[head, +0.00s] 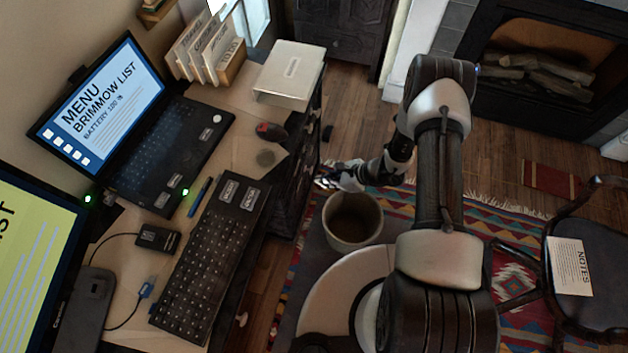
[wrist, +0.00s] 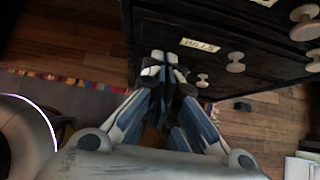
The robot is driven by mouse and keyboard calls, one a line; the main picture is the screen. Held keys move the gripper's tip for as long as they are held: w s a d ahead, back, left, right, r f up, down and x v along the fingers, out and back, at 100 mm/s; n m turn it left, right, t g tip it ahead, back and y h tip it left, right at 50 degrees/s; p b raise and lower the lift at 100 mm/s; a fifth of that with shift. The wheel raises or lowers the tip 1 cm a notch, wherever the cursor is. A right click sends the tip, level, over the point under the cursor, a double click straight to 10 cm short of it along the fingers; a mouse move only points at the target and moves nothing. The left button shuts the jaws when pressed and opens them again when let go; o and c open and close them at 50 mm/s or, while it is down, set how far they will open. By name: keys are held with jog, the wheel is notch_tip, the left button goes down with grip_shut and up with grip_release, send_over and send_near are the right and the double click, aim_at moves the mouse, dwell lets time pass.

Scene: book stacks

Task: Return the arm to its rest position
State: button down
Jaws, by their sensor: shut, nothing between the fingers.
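My arm reaches out from the lower middle of the head view, folded at the elbow. My gripper (head: 328,182) is at the left end of the arm, beside the dark desk drawers and close to the rim of a pale bin. In the wrist view my gripper (wrist: 164,66) is shut with its fingertips together and nothing between them. It points toward the dark drawer front (wrist: 185,75), which has pale round knobs and a label reading "BILLS". I cannot tell the exact gap to the drawers.
The desk (head: 245,150) at left holds a laptop (head: 150,130), a keyboard (head: 210,265), a mouse and a white box (head: 289,72). A pale bin (head: 352,220) stands below my gripper. A chair (head: 590,270) with a "NOTES" sheet is at right, a fireplace (head: 545,70) behind.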

jog(key=shift+v, duration=0.8)
notch_tip(320, 180, up, 32)
jog(key=a+n+g, duration=0.2)
jog(key=n, duration=0.9)
jog(key=s+d+r+n+t+h, duration=0.2)
jog(key=s+d+r+n+h, duration=0.2)
jog(key=s+r, duration=0.4)
jog(key=s+d+r+n+t+h, duration=0.1)
jog(key=s+d+r+n+h, duration=0.3)
jog(key=s+r, duration=0.5)
jog(key=s+d+n, duration=0.1)
jog(key=s+n, duration=0.1)
jog(key=s, duration=0.2)
jog(key=shift+d+r+n+t+h, duration=0.3)
jog(key=shift+d+t, duration=0.1)
